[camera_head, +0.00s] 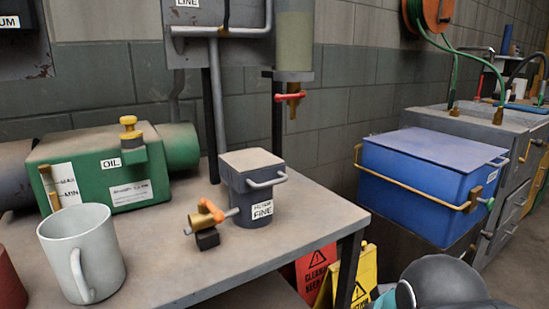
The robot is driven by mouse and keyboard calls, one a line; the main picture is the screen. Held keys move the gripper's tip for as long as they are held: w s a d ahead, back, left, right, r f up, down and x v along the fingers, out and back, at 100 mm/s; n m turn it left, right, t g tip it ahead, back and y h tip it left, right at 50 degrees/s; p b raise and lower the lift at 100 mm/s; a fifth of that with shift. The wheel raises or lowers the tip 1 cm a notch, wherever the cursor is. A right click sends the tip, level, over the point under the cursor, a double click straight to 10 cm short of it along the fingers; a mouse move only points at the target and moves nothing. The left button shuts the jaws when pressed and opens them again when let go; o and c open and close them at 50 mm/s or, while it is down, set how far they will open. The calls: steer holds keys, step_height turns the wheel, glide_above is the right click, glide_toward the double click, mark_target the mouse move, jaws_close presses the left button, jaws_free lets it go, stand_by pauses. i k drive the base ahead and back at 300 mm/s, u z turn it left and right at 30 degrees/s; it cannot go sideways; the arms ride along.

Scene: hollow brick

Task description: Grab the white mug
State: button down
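The white mug (105,249) stands upright near the left front of the grey table, in the lower left of the head view. Nothing touches the mug that I can see. My gripper is not in view. A dark rounded part with a teal ring at the bottom right looks like a link of my arm, well to the right of the mug.
A green oil tank (95,165) stands behind the mug. A small valve with an orange lever (208,222) and a grey filter canister (252,200) stand to its right. A red object (8,283) is at the left edge. A blue box (415,190) is beyond the table (160,270).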

mark_target(80, 242)
steer(key=k, duration=0.25)
steer(key=z, duration=1.2)
steer(key=k, duration=1.35)
steer(key=u, duration=1.7)
